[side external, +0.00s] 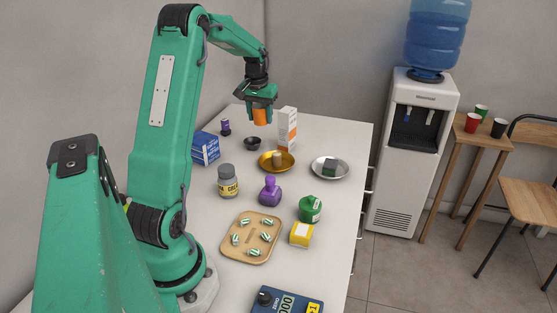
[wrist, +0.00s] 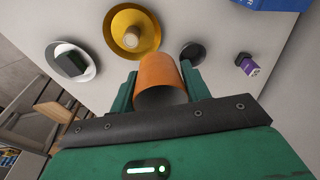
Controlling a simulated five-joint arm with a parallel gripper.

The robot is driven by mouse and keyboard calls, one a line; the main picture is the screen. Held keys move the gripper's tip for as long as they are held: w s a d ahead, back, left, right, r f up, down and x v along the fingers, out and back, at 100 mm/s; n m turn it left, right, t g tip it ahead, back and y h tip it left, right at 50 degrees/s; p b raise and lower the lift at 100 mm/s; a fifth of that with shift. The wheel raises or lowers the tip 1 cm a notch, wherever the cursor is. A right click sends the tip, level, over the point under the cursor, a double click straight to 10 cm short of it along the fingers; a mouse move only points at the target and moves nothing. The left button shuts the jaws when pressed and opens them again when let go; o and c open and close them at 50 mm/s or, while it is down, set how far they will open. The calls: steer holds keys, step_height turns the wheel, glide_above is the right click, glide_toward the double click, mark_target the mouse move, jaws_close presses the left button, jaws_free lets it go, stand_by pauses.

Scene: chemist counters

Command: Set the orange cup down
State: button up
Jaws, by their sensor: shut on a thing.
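The orange cup (side external: 261,117) is held in my gripper (side external: 261,104), up in the air above the far part of the white counter (side external: 208,211). In the wrist view the cup (wrist: 160,74) sits between the two green fingers of my gripper (wrist: 161,88), which are shut on it. The cup's open end faces the wrist camera. Clear air shows between the cup and the counter top in the side view.
Nearer stand bottles and a tan tray (side external: 231,252).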

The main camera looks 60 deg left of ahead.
steer(key=s+d+f+m, duration=0.1)
steer(key=s+d+f, duration=0.2)
steer(key=s+d, duration=0.2)
steer(key=d, duration=0.3)
steer(key=shift+s+d+f, duration=0.3)
steer(key=shift+d+f, duration=0.1)
steer(key=s+a+f, duration=0.1)
steer(key=a+f, duration=0.1)
steer(key=a, duration=0.1)
steer(key=s+a+f, duration=0.2)
steer(key=a, duration=0.2)
steer(key=s+a+f, duration=0.2)
steer(key=a+f, duration=0.1)
steer(key=shift+a, duration=0.35)
steer(key=shift+f, duration=2)
steer(key=shift+f, duration=0.15)
steer(key=o, duration=0.9)
steer(key=shift+o, duration=0.2)
steer(key=shift+r, duration=0.2)
step_height(320, 180, up, 12)
steer(key=d, duration=0.1)
steer(key=shift+s+d, duration=0.3)
steer(key=shift+s, duration=0.15)
